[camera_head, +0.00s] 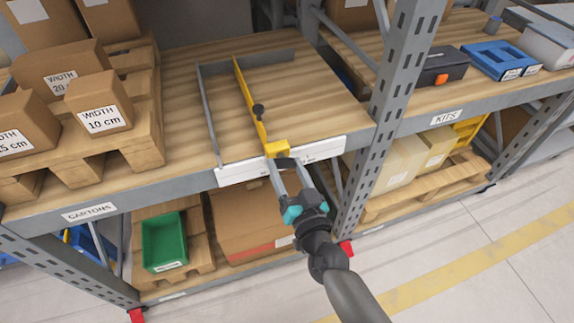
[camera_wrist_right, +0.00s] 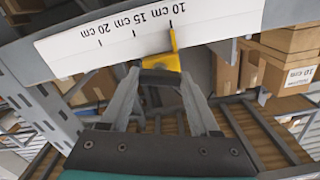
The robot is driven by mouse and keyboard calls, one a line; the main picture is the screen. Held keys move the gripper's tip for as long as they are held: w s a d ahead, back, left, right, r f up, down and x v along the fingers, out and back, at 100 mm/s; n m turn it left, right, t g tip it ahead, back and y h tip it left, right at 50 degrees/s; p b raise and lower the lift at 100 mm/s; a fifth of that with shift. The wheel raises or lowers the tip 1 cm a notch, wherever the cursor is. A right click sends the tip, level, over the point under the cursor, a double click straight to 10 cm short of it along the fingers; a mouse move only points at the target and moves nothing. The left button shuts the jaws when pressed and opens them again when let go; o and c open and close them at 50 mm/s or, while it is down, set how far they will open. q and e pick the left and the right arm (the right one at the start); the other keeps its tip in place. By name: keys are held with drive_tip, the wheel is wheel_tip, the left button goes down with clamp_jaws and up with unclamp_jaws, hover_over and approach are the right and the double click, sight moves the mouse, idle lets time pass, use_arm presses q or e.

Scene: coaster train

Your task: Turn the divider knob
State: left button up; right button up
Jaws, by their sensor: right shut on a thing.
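The yellow divider (camera_head: 247,98) stands upright on the wooden shelf, running front to back. The divider's yellow front bracket (camera_head: 277,148) hangs over the shelf lip; in the right wrist view the bracket (camera_wrist_right: 172,58) points at the 10 cm mark. My right gripper (camera_head: 285,163) is shut on a dark bar-like piece (camera_wrist_right: 160,77) at the front of this bracket. Its fingers hold the piece from both sides. Whether the piece is turned cannot be told. My left gripper is not in view.
A white scale strip (camera_head: 235,171) marked 10, 15 and 20 cm runs along the shelf edge. A grey fixed side wall (camera_head: 208,112) stands left of the divider. Cartons on a pallet (camera_head: 140,150) are at left; a rack upright (camera_head: 392,95) stands close at right.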

drive_tip(key=m, duration=0.6)
drive_tip(key=shift+m, duration=0.3)
drive_tip(key=m, duration=0.6)
drive_tip(key=shift+m, duration=0.3)
drive_tip(key=o, duration=1.4)
drive_tip(key=shift+c, duration=0.2)
drive_tip(key=v, duration=1.5)
drive_tip(key=shift+s, duration=0.1)
